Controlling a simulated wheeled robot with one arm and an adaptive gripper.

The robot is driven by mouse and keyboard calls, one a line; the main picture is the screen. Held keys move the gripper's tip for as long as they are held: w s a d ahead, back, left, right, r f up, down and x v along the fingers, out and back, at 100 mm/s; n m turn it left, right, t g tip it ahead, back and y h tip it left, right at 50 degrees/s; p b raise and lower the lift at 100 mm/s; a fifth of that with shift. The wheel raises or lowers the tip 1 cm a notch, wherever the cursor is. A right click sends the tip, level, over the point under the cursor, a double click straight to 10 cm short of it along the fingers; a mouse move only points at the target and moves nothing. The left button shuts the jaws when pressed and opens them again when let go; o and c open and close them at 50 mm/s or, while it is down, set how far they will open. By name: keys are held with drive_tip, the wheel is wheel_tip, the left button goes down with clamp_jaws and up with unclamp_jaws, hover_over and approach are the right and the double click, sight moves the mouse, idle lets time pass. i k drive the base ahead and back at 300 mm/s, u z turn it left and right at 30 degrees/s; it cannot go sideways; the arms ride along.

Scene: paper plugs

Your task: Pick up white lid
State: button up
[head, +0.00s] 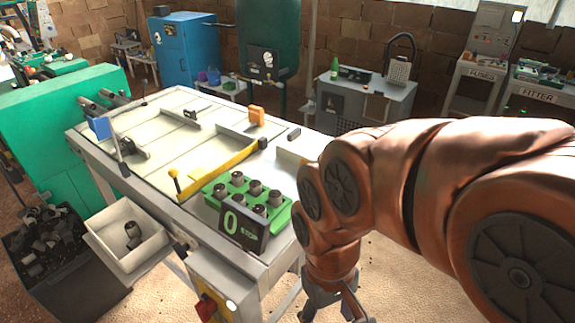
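I cannot pick out a white lid with certainty. A pale, cream-white flat piece (292,152) lies on the right part of the worktable, partly hidden behind my copper-coloured arm; I cannot tell whether it is the lid. My gripper (333,312) hangs at the bottom edge, to the right of the worktable and over the sandy floor. Its fingertips are cut off by the frame, so its opening does not show. Nothing is seen in it.
The worktable (165,136) carries a yellow bar (222,170) and a green tray (217,192) of dark plugs behind a counter reading 0 (243,228). A white bin (150,250) with dark plugs hangs at its front. A dark scrap crate (75,285) stands left.

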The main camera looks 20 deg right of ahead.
sight(301, 146)
drive_tip(key=z, duration=1.95)
drive_tip(key=i, duration=2.8)
drive_tip(key=u, duration=4.3)
